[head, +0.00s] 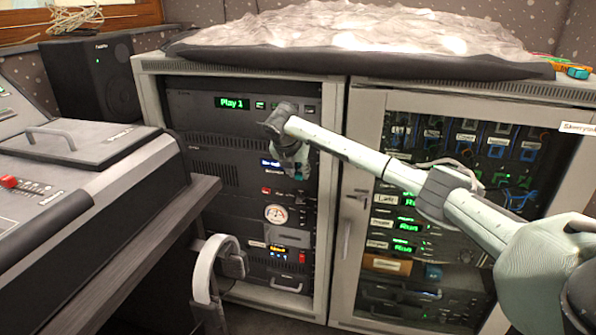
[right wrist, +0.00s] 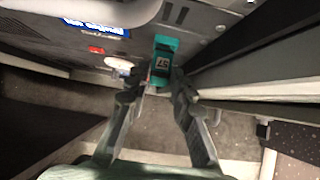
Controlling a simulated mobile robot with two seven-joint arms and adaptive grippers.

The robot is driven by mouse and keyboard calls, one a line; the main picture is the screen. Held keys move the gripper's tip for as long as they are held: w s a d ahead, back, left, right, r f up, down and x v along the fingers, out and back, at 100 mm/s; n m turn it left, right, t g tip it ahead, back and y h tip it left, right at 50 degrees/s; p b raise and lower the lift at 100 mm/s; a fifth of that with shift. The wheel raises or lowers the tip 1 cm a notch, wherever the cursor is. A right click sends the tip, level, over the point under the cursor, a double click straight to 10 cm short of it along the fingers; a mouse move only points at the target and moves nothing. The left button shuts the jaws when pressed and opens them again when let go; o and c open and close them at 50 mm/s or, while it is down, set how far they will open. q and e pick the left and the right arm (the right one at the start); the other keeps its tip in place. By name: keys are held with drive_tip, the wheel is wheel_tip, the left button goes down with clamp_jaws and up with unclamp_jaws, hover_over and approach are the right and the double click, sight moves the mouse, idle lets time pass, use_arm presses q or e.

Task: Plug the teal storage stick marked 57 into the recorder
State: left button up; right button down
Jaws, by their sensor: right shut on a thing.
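The teal storage stick (right wrist: 164,50) is marked 57. It sits between the fingertips of my right gripper (right wrist: 158,82), which is shut on it. Its far end is at the dark front panel in the right wrist view; I cannot tell whether it is in a socket or just in front of one. The recorder (right wrist: 55,42) has a blue display and a red button beside the stick. In the head view, my right gripper (head: 291,168) covers part of the recorder's front, and only a little teal shows at its fingertips. My left gripper is not in view.
The equipment rack (head: 196,115) stands beside a second rack with a glass door (head: 380,180) on the right. A mixing desk (head: 85,150) fills the left. A pale curved headphone-like item (head: 207,268) is at the desk's edge. Floor shows below the racks.

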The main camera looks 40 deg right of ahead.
drive_tip(key=shift+w+d+r, duration=0.1)
drive_tip(key=shift+d+r, duration=0.1)
drive_tip(key=shift+r, duration=0.05)
drive_tip(key=c, duration=1.6)
unclamp_jaws()
drive_tip(key=o, duration=0.4)
drive_tip(key=shift+f, duration=0.2)
drive_tip(key=shift+a, duration=0.1)
drive_tip(key=v, duration=1.2)
drive_tip(key=shift+f, duration=0.1)
